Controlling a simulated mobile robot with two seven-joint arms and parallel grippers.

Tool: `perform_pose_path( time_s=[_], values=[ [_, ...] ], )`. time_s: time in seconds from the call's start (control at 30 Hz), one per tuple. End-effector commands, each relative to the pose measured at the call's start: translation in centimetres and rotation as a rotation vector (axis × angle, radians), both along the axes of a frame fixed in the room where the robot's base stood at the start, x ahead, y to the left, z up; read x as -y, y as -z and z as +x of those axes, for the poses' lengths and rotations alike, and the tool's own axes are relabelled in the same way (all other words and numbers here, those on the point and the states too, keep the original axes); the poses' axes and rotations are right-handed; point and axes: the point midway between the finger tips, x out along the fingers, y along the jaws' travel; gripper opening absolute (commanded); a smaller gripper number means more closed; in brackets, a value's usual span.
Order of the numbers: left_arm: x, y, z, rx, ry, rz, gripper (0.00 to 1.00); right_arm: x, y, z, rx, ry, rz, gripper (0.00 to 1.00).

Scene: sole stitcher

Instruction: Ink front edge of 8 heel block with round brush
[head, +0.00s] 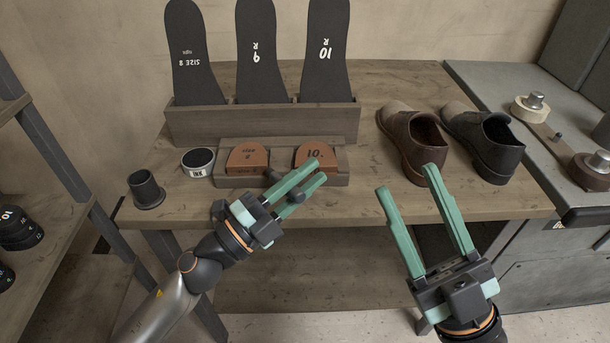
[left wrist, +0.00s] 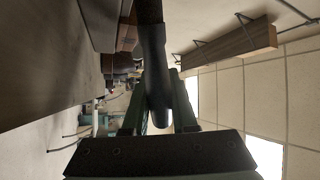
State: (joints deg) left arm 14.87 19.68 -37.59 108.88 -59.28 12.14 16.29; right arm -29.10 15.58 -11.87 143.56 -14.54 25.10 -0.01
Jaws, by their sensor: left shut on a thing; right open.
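The 8 heel block (head: 247,158) is a reddish-brown block on the left of a low wooden rack (head: 283,178). My left gripper (head: 318,170) is shut on the round brush (head: 299,195), in front of the rack. The brush's dark handle also shows between the fingers in the left wrist view (left wrist: 155,75). Its one end lies near the right front corner of the 8 block; contact and bristles cannot be made out. The ink jar (head: 198,162), labelled INK, stands left of the rack. My right gripper (head: 408,192) is open and empty at the table's front edge.
A 10 heel block (head: 316,157) sits on the rack's right. A dark cup (head: 146,190) stands at the table's left corner. Insoles stand in a wooden holder (head: 262,122) behind. The table's front strip (head: 350,208) is clear.

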Motion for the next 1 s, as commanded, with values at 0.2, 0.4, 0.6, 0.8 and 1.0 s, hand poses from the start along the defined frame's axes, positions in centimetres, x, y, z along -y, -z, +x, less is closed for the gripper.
perform_pose_path(
  time_s=[0.2, 0.4, 0.6, 0.8, 1.0],
  values=[
    [-1.8, 0.2, 0.1, -0.001, -0.003, 0.003, 0.0, 0.0, 0.2, 0.0, 0.0, 0.0, 0.0, 0.5],
    [-3.6, 0.1, 0.3, -0.001, -0.004, 0.002, 0.0, 0.0, 0.4, 0.0, 0.0, 0.0, 0.0, 0.5],
    [-4.6, 0.1, 0.5, 0.0, -0.009, 0.002, 0.0, 0.0, 0.5, 0.0, 0.0, 0.0, 0.0, 0.5],
    [-6.3, 0.2, 0.5, -0.001, -0.012, 0.004, 0.0, 0.0, 0.8, 0.0, 0.0, 0.0, 0.0, 0.5],
    [-8.0, 0.2, 0.5, -0.001, -0.011, 0.003, 0.0, 0.0, 1.0, 0.0, 0.0, 0.0, 0.0, 0.5]
  ],
)
